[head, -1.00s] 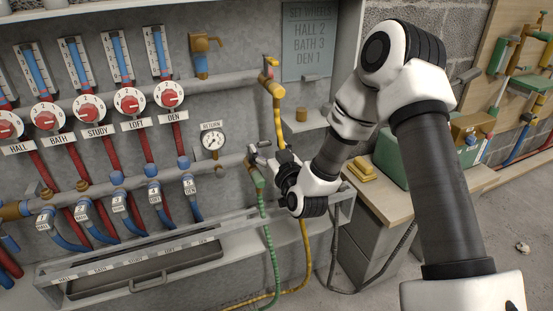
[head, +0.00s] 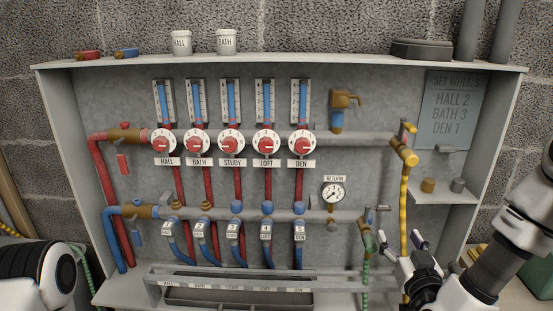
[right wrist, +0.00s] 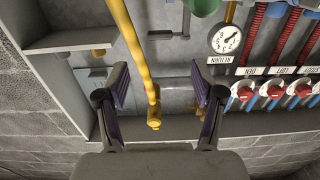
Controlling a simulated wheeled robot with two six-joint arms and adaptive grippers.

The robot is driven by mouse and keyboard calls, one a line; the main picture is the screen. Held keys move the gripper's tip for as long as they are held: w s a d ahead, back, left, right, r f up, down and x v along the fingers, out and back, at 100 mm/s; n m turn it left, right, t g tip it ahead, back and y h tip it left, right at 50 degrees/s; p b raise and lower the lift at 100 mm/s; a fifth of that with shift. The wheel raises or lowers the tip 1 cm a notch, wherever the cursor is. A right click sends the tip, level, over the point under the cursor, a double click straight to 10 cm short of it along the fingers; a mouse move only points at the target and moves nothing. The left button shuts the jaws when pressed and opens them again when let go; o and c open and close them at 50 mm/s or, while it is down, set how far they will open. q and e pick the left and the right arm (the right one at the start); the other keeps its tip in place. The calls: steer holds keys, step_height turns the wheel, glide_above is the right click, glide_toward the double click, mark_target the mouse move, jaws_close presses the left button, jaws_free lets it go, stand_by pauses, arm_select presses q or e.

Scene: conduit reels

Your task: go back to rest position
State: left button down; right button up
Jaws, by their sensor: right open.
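My right gripper (head: 404,250) is at the lower right of the head view, in front of the cabinet near the yellow hose (head: 404,200) and the green hose (head: 366,270). In the right wrist view the right gripper (right wrist: 160,86) is open, its two fingers wide apart with nothing gripped. The yellow hose (right wrist: 133,45) shows in the gap between the fingers there; its exact depth is hard to tell. Part of my left arm shows at the lower left of the head view, but its gripper is out of frame.
A manifold with red-knobbed valves (head: 232,142), blue lower pipes and a return gauge (head: 333,193) fills the cabinet. A small side shelf (head: 440,191) holds fittings. A long trough (head: 240,296) lies below. Cups (head: 181,43) stand on top.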

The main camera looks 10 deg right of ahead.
steer(key=s+a+f+n+g+y, duration=0.15)
steer(key=s+a+f+g, duration=0.3)
steer(key=f, duration=0.55)
steer(key=s+a+f+n+g+y, duration=0.1)
steer(key=s+a+f+n+g, duration=0.3)
steer(key=f, duration=0.6)
steer(key=s+a+f+m+g+y, duration=0.1)
steer(key=s+a+f+g+y, duration=0.15)
steer(key=s+f, duration=0.55)
steer(key=s+a+f+m+g, duration=0.1)
steer(key=s+f+m+g, duration=0.1)
steer(key=s+f+g, duration=0.45)
steer(key=s+r+p, duration=0.2)
steer(key=r+p, duration=1.4)
steer(key=s+r+h+p, duration=0.1)
steer(key=s+r+p, duration=0.1)
steer(key=r+p, duration=1.4)
steer(key=shift+m, duration=0.25)
